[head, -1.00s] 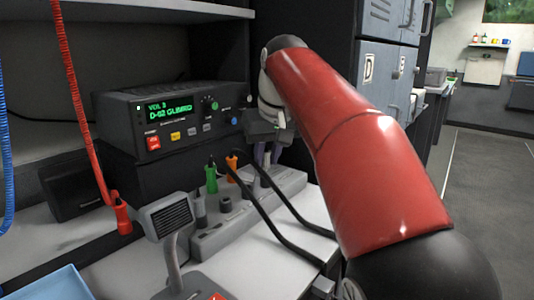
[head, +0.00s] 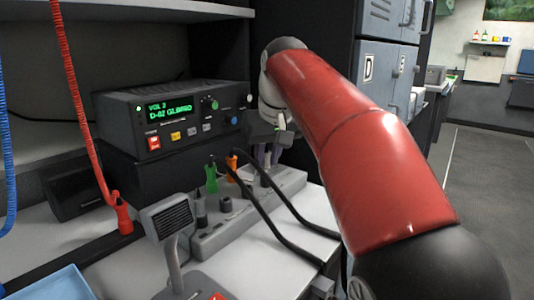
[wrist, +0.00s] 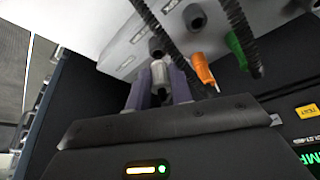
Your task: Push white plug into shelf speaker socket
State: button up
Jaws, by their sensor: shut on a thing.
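My gripper (wrist: 160,90) has purple fingers and is shut on a pale plug (wrist: 161,73), seen between the fingertips in the wrist view. The plug's far end meets or stands just in front of a dark round socket piece (wrist: 156,46) on the grey socket strip (wrist: 120,50); I cannot tell how deep it sits. In the head view my gripper (head: 269,156) is over the far right end of the strip (head: 222,236), and the plug is mostly hidden. A dark box, perhaps the shelf speaker (head: 77,191), stands at the left.
The radio (head: 175,120) is behind.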

jog(key=shift+f, duration=1.15)
dwell(1.9)
jog(key=o, duration=0.9)
jog(key=shift+r, duration=0.1)
notch_tip(320, 180, up, 3)
jog(key=shift+f+p, duration=0.15)
jog(key=shift+p, duration=0.95)
jog(key=shift+r, duration=2.55)
